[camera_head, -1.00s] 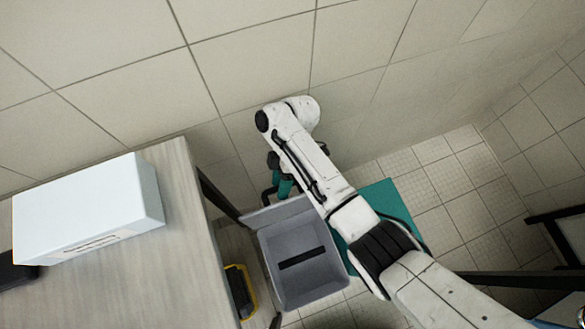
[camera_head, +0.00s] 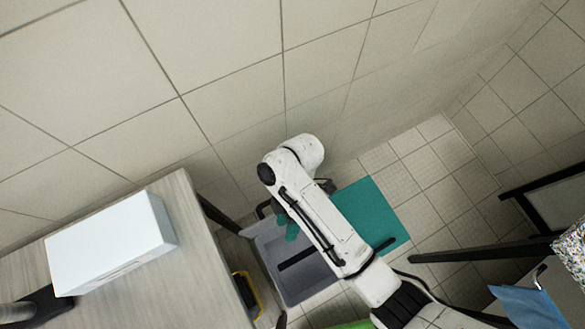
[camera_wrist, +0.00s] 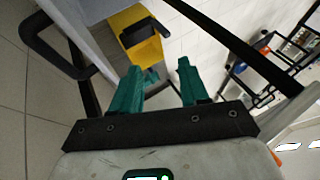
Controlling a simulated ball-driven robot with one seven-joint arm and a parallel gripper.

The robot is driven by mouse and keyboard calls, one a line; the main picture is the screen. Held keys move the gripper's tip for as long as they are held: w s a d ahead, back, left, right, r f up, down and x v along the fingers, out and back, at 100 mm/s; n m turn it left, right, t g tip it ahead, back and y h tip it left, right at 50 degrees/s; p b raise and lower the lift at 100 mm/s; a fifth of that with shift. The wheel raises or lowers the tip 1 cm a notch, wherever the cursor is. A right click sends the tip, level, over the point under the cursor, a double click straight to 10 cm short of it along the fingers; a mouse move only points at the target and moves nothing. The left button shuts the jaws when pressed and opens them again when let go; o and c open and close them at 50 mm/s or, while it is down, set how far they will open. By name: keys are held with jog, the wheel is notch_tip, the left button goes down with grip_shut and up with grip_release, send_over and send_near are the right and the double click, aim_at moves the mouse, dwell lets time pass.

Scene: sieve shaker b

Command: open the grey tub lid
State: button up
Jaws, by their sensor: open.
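The grey tub (camera_head: 306,286) stands low beside the table, and its inside with a dark strip shows in the head view. A grey panel at its far edge looks like the raised lid, but my arm partly covers it. A black handle (camera_wrist: 48,48) shows beside a grey surface at the upper left of the wrist view. My gripper (camera_wrist: 168,72) has two teal fingers, apart with nothing between them. In the head view my gripper (camera_head: 287,222) is over the tub's far side; whether it touches the tub I cannot tell.
A wooden table (camera_head: 190,275) with a white box (camera_head: 112,243) is on the left. A yellow container (camera_wrist: 137,35) is beyond my fingers. A teal mat (camera_head: 370,212) lies on the tiled floor to the right. The tiled wall is close behind the tub.

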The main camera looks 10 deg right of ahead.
jog(key=shift+s+d+r+p, duration=0.2)
jog(key=shift+s+r+p, duration=0.1)
jog(key=shift+s, duration=0.35)
jog(key=shift+s+d+r+p, duration=0.2)
jog(key=shift+s+r+p, duration=0.1)
jog(key=shift+s, duration=0.35)
